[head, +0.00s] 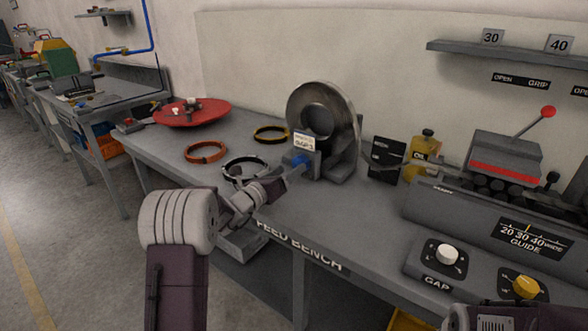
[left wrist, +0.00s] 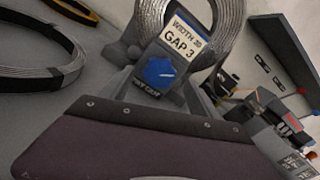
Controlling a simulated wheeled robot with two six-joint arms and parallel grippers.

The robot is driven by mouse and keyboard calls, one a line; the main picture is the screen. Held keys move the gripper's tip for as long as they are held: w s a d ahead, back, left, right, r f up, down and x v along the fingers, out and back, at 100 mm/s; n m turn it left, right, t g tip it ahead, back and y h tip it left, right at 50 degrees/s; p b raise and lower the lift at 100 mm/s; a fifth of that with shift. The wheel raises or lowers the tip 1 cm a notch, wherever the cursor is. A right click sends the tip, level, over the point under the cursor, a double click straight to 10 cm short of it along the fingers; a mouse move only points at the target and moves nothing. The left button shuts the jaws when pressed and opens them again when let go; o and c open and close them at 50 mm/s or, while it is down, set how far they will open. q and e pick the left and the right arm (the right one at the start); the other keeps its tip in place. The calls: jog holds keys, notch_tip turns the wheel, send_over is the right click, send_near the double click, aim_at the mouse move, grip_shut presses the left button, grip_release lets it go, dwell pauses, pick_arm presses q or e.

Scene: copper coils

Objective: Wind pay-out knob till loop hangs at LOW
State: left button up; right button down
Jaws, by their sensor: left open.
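The blue pay-out knob (head: 301,160) is on the grey box in front of the upright metal coil (head: 312,108). In the left wrist view the knob (left wrist: 160,74) shows a pale pointer mark, below a card (left wrist: 184,38) reading WIDTH 30, GAP 3. My left gripper (head: 291,176) is open, just in front of the knob; I cannot tell whether it touches it. In the left wrist view its fingertips are hidden. A dark panel (head: 386,161) stands right of the coil; its lettering is too small to read. The strip's loop cannot be made out clearly. My right gripper is out of view.
Several loose rings lie left of the coil, including a copper one (head: 206,152) and a dark one (head: 245,169). A red turntable (head: 192,111) is farther back. The yellow oil can (head: 424,147), roller unit (head: 505,158) and white gap knob (head: 447,254) are on the right.

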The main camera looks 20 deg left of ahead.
aim_at(298, 164)
pick_arm(q)
jog(key=x, duration=0.3)
jog(key=shift+w+d, duration=0.1)
jog(key=shift+w, duration=0.15)
jog(key=c, duration=1.4)
jog(key=shift+f+m+b, duration=0.2)
jog(key=shift+m+b, duration=0.2)
jog(key=shift+b, duration=0.4)
jog(key=shift+o, duration=0.2)
jog(key=m+b, duration=0.3)
jog(key=b, duration=0.2)
jog(key=m+b, duration=0.4)
jog(key=b, duration=0.2)
jog(key=shift+s+d+f, duration=0.1)
jog(key=shift+d, duration=0.1)
jog(key=shift+m+b, duration=1.45)
jog(key=shift+m, duration=0.15)
jog(key=shift+r, duration=0.25)
